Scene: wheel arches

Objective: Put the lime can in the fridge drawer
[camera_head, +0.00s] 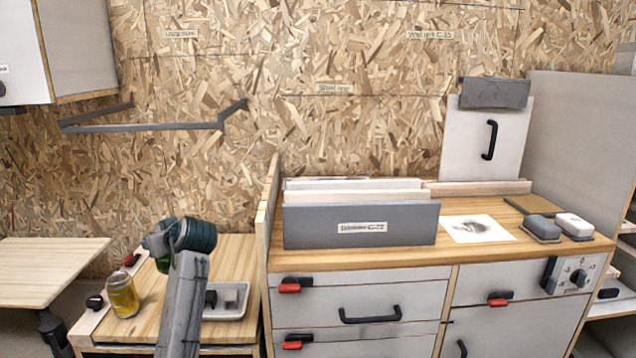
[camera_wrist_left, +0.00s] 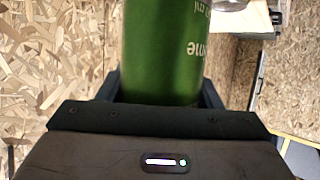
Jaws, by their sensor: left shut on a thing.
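The lime can (camera_wrist_left: 165,50) is green with pale upside-down lettering, partly cut off by the top edge of the left wrist view. My left gripper (camera_wrist_left: 165,98) is shut on it, with one finger at each side. Shut drawer fronts show in the cabinet: upper left (camera_head: 365,297), lower left (camera_head: 400,335) and right (camera_head: 510,335). I cannot tell which is the fridge drawer. My right gripper is out of view.
Grey and white boards (camera_head: 410,222), a picture card (camera_head: 476,229) and two small blocks (camera_head: 573,225) are on the cabinet top. A wall rail (camera_head: 150,127) juts out.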

